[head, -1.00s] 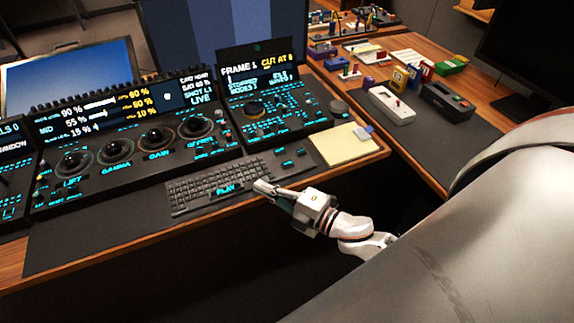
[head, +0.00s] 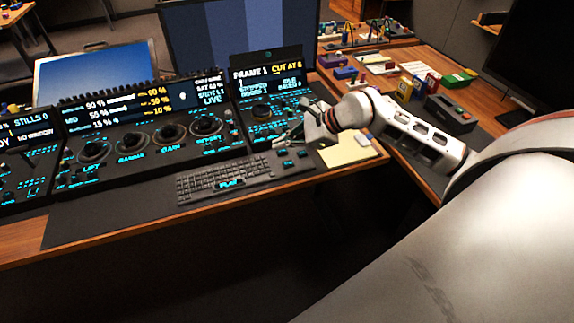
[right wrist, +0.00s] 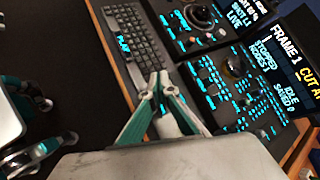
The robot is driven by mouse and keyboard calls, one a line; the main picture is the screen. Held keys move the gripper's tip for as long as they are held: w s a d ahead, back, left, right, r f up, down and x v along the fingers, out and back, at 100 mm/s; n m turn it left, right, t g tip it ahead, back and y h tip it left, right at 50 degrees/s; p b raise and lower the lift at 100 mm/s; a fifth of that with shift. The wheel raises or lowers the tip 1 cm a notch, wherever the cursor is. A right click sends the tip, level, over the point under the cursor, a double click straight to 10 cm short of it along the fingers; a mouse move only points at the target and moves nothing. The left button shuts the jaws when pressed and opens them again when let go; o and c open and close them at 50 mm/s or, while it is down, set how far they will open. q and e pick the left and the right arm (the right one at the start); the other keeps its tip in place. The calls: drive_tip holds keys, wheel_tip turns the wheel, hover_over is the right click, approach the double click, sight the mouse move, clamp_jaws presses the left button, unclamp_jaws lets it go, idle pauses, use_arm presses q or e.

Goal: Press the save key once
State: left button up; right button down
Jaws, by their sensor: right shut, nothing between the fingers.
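The right control panel (head: 268,128) carries many small keys with lit cyan labels under a screen (head: 268,76). It also shows in the right wrist view (right wrist: 235,95), where its screen reads "FRAME 1", "STOPPED", "IDLE" and "SAVED 0". The key labels are too small to read, so I cannot tell which is the save key. My right gripper (head: 306,118) is shut and empty, at the panel's right side in the head view. In the right wrist view its fingertips (right wrist: 158,76) are together, between the keyboard and the panel. Contact with a key cannot be told.
A keyboard (head: 222,182) with a lit "PLAY" label lies in front of the panels. The grading panel with trackballs (head: 150,146) stands to the left. A yellow notepad (head: 348,151) lies below my right arm. Small boxes and devices (head: 412,85) sit on the right-hand desk.

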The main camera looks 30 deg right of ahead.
sight(290, 164)
use_arm(q)
drive_tip(key=shift+s+a, duration=0.1)
drive_tip(key=shift+s, duration=0.25)
use_arm(e)
drive_tip(key=shift+n+h, duration=0.6)
drive_tip(key=shift+h, duration=0.2)
drive_tip(key=d, duration=0.2)
drive_tip(key=w+d+r, duration=0.1)
drive_tip(key=shift+w+d+r, duration=0.1)
drive_tip(key=shift+d, duration=0.3)
